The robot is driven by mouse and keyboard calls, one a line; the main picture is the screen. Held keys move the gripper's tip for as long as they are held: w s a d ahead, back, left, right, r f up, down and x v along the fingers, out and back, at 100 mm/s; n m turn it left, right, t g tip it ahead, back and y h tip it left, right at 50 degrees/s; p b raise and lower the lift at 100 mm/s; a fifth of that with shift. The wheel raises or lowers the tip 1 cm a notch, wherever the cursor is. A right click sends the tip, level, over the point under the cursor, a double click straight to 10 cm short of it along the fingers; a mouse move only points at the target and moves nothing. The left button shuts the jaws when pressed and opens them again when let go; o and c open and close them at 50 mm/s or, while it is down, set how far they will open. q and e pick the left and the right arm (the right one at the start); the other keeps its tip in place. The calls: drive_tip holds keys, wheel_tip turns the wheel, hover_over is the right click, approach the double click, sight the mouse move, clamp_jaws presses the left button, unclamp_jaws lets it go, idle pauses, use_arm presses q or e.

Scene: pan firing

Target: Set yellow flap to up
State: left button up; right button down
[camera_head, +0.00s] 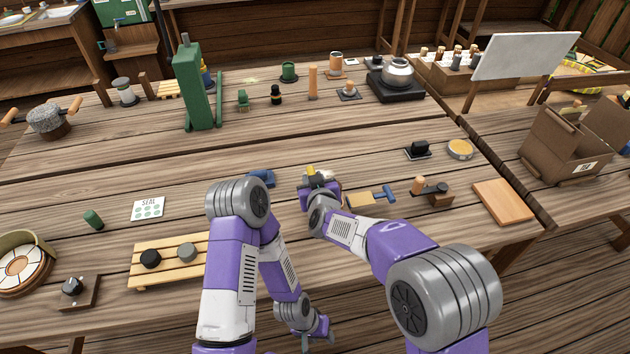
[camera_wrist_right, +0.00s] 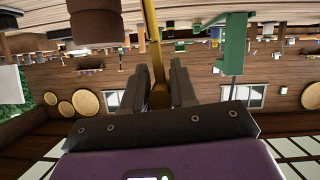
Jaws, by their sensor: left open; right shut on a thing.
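A small yellow piece (camera_head: 310,169), which looks like the yellow flap, shows just above my right gripper (camera_head: 316,182) at the middle of the table. My right gripper and wrist hide most of what it belongs to. In the right wrist view, a narrow yellow bar (camera_wrist_right: 154,45) runs from the top edge down between the fingers of my right gripper (camera_wrist_right: 160,88), which is shut on it. The flap's exact setting cannot be told. My left gripper (camera_head: 320,332) is open and hangs low at the table's front side, away from the flap.
A blue-handled tool (camera_head: 372,196) and a wooden block with a lever (camera_head: 431,190) lie right of my right gripper. A slatted yellow rack (camera_head: 140,278) with two knobs is at the left. A green press (camera_head: 194,88) stands behind. The mid-table strip is fairly clear.

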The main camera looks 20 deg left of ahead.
drive_tip(key=c, duration=1)
unclamp_jaws()
drive_tip(key=p+v, duration=0.1)
drive_tip(key=v, duration=0.6)
drive_tip(key=shift+s+d+r, duration=0.15)
drive_tip(key=shift+s+d, duration=0.05)
